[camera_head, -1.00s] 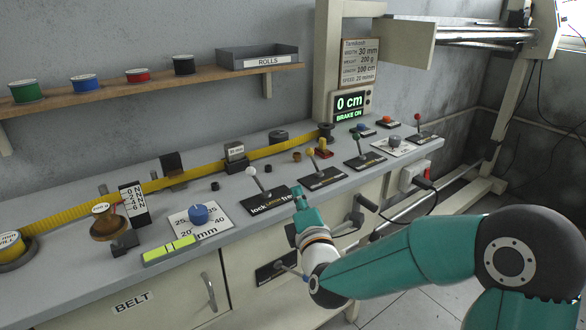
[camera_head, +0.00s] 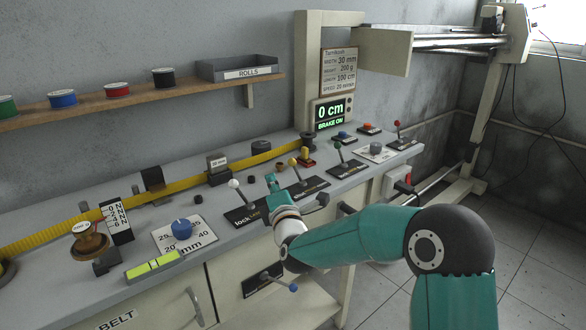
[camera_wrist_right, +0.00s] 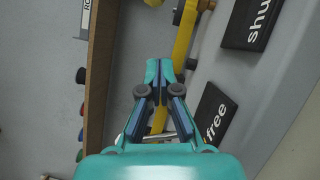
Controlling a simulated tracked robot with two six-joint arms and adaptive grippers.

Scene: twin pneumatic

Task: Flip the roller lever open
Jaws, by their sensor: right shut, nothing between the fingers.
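My right gripper (camera_head: 273,184) is shut and empty, above the console between the white-knobbed lever (camera_head: 233,184) and the yellow-knobbed lever (camera_head: 294,162). Its closed fingertips also show in the right wrist view (camera_wrist_right: 153,70). The white lever stands on a black plate (camera_head: 243,218) reading "lock"; the gripper partly hides this plate. The yellow lever stands tilted on another black plate (camera_head: 312,188). In the wrist view, one plate reads "free" (camera_wrist_right: 215,114) and another shows "shu" (camera_wrist_right: 255,22). I cannot read which lever is marked roller. My left gripper is not in view.
A green-knobbed lever (camera_head: 338,146) and a red-knobbed lever (camera_head: 397,124) stand further right. A yellow belt (camera_head: 130,200) runs along the back. A display (camera_head: 331,112) reads "0 cm, BRAKE ON". A blue dial (camera_head: 181,228) sits at left. A shelf (camera_head: 200,92) hangs above.

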